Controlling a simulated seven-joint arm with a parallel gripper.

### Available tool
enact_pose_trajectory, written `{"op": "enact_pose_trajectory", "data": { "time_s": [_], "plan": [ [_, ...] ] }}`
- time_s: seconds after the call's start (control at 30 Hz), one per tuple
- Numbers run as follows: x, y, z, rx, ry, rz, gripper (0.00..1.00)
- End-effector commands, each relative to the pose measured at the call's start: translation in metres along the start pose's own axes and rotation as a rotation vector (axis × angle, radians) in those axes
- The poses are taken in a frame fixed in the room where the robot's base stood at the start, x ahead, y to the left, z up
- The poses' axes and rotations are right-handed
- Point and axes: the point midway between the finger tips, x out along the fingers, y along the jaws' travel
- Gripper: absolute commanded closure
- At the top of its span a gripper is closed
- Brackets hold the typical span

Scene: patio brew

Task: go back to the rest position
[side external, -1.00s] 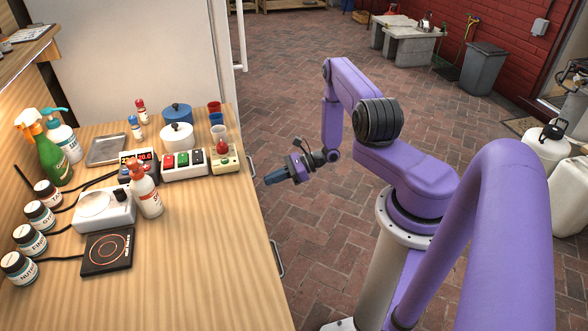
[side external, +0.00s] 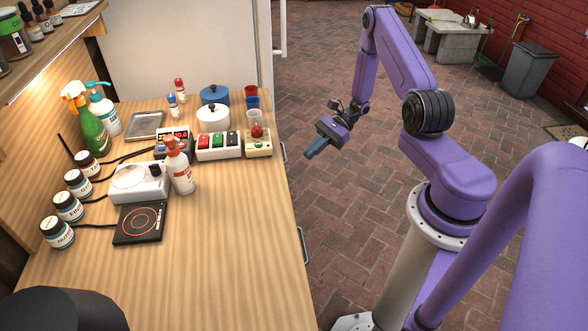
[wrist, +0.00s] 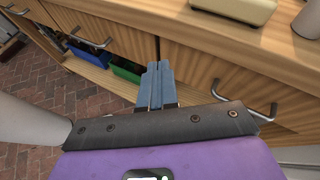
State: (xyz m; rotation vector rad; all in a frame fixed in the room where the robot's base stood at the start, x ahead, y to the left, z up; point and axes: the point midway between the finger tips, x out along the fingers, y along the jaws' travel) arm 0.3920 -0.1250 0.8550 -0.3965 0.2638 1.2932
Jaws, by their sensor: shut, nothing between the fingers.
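My gripper (side external: 313,150) is shut and empty. In the side external view it hangs over the brick floor, just to the right of the bench's right edge, pointing down and to the left. In the wrist view the two blue fingers (wrist: 155,85) are together, in front of the wooden drawer fronts of the bench. Nothing is between the fingers.
The wooden bench (side external: 235,235) holds a button box (side external: 218,153), a box with a red knob (side external: 258,146), pots, bottles and a hot plate (side external: 141,224). Metal handles (wrist: 258,113) stick out from the drawers. The brick floor (side external: 345,215) around my gripper is clear.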

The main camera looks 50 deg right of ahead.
Motion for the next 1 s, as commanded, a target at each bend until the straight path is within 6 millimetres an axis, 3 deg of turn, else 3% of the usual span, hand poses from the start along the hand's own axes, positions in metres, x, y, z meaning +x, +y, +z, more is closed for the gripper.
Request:
{"op": "enact_pose_trajectory", "data": {
  "time_s": [0.03,0.27,0.5,1.0],
  "plan": [
    [0.006,0.0,0.016,-0.06,0.012,0.076,1.0],
    [0.033,0.017,0.076,-0.317,0.058,0.394,1.0],
    [0.051,0.049,0.132,-0.609,0.099,0.702,1.0],
    [0.053,0.136,0.219,-1.299,0.141,1.232,1.0]
  ]
}}
